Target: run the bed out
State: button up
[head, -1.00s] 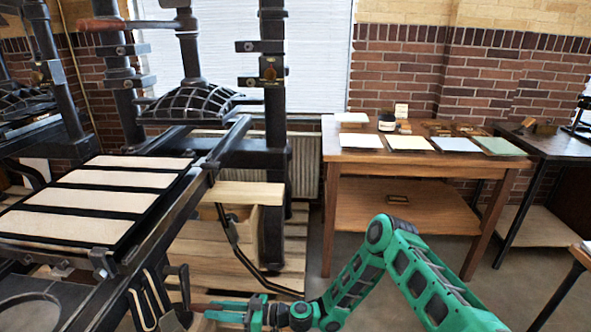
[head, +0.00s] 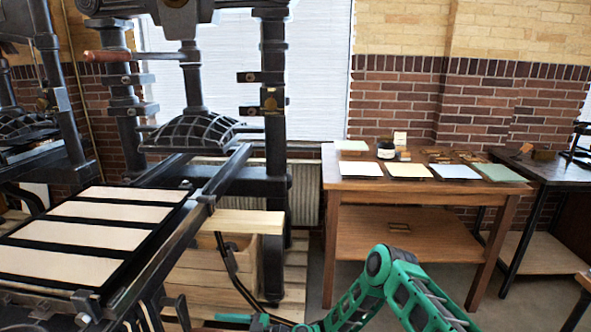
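The press bed carries a flat black frame with several pale panels (head: 110,236). It lies on the dark rails (head: 168,252) at the left, on the near side of the platen (head: 200,133) and clear of it. The platen hangs raised between the press columns. A dark bent crank rod (head: 236,268) runs down beside the rail, in front of a wooden box; its lower end is partly hidden. My gripper (head: 240,318) is at the bottom edge, below the rail and near the crank's lower end. Only a green part of it shows, so its opening and any contact are hidden.
A wooden table (head: 420,188) with paper stacks and a dark jar (head: 386,149) stands at the right. A pull bar with a wooden grip (head: 105,56) sticks out from the press at upper left. Floor is clear between my arm and the table.

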jog(key=shift+s, duration=0.1)
jog(key=d, duration=0.9)
jog(key=shift+s, duration=0.4)
dwell(0.4)
